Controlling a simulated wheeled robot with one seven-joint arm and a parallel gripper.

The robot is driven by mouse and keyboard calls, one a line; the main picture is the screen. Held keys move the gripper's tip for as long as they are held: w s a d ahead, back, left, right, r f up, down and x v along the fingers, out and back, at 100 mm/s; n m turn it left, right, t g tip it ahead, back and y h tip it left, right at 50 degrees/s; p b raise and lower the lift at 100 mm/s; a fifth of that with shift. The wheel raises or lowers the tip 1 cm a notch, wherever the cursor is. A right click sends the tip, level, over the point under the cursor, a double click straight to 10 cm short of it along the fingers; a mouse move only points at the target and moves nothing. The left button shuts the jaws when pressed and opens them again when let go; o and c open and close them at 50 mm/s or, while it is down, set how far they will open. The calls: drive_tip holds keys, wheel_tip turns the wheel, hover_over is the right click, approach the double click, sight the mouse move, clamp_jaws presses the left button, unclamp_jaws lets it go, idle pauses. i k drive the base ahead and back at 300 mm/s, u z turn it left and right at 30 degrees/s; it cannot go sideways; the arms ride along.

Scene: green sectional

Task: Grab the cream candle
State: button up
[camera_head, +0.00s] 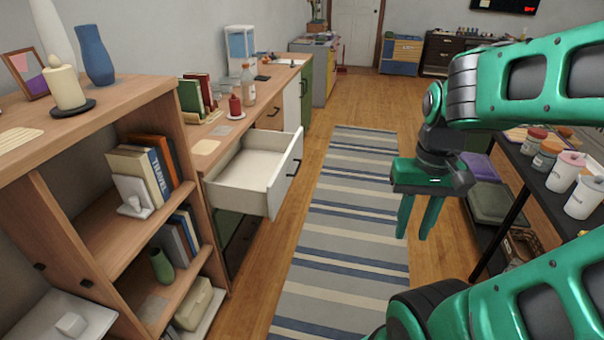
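The cream candle (65,88) stands upright on a small dark round plate (82,108) on top of the wooden bookshelf at the left. My gripper (415,220) hangs over the striped rug on the right side of the view, fingers pointing down. Its two green fingers are apart with nothing between them. It is far to the right of the candle and does not touch anything.
A blue vase (94,56), a white vase (55,32) and a picture frame (27,72) stand near the candle. An open white drawer (250,170) juts out beyond the bookshelf (120,95). A dark table with jars (548,153) is at right. The striped rug (345,235) between is clear.

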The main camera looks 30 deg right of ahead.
sight(64, 86)
drive_tip(key=z, duration=0.4)
drive_tip(key=i, duration=1.05)
drive_tip(key=u, duration=1.15)
drive_tip(key=k, duration=0.7)
drive_tip(key=u, duration=0.35)
drive_tip(key=i, duration=0.25)
drive_tip(key=u, duration=0.1)
